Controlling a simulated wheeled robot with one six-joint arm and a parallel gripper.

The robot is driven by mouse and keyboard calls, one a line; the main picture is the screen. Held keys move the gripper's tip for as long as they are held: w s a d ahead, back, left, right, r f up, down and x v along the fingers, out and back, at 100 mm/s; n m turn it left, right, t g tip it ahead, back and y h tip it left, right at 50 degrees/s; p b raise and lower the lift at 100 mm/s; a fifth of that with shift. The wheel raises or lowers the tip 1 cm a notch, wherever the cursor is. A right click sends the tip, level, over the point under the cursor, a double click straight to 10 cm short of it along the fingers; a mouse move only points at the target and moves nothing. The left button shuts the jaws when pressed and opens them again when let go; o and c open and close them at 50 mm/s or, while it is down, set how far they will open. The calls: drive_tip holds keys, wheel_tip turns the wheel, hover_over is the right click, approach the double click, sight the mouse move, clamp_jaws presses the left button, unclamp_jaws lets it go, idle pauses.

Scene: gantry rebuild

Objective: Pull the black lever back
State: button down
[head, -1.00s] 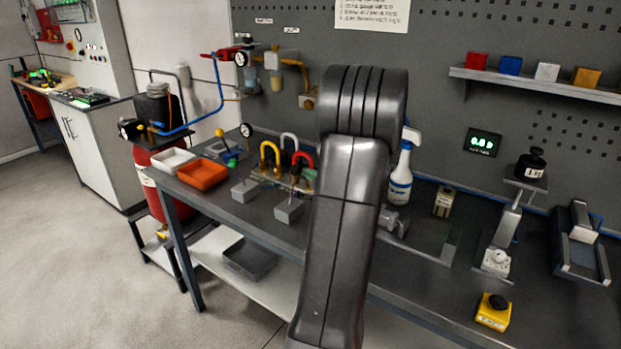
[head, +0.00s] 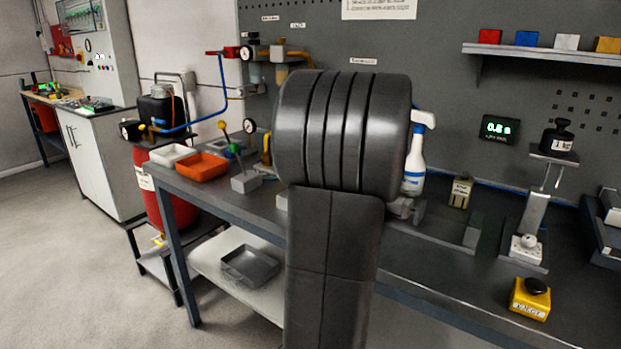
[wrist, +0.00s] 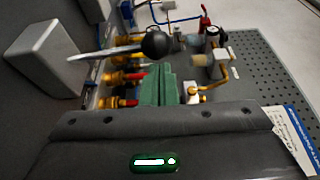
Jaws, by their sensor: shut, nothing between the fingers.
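The black lever shows in the wrist view as a round black knob (wrist: 155,43) on a thin metal rod. The rod runs left toward a pale grey box (wrist: 45,58). My gripper (wrist: 160,82) shows as green fingers, closed together and empty, rising from its dark body. The fingertips appear just below the knob in the picture; I cannot tell whether they touch it. In the head view my own arm covers the gripper and the black lever. Another grey box (head: 245,183) with a green-handled lever (head: 235,149) shows left of my arm.
Red and yellow fittings (wrist: 116,90) lie close beside the fingers. On the bench are an orange tray (head: 203,167), a spray bottle (head: 414,160), a black weight on a stand (head: 558,138) and a yellow button box (head: 530,299). Open floor lies to the left.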

drive_tip(key=n+b, duration=0.1)
drive_tip(key=b, duration=0.2)
drive_tip(key=s+a+n+b, duration=0.1)
drive_tip(key=b, duration=0.2)
drive_tip(key=s+n+b, duration=0.1)
drive_tip(key=b, duration=0.2)
drive_tip(key=shift+s+a+f+t+y, duration=0.15)
drive_tip(key=shift+a+f+t+y, duration=0.15)
drive_tip(key=shift+a+y, duration=0.1)
drive_tip(key=shift+r, duration=0.2)
drive_tip(key=shift+d, duration=0.15)
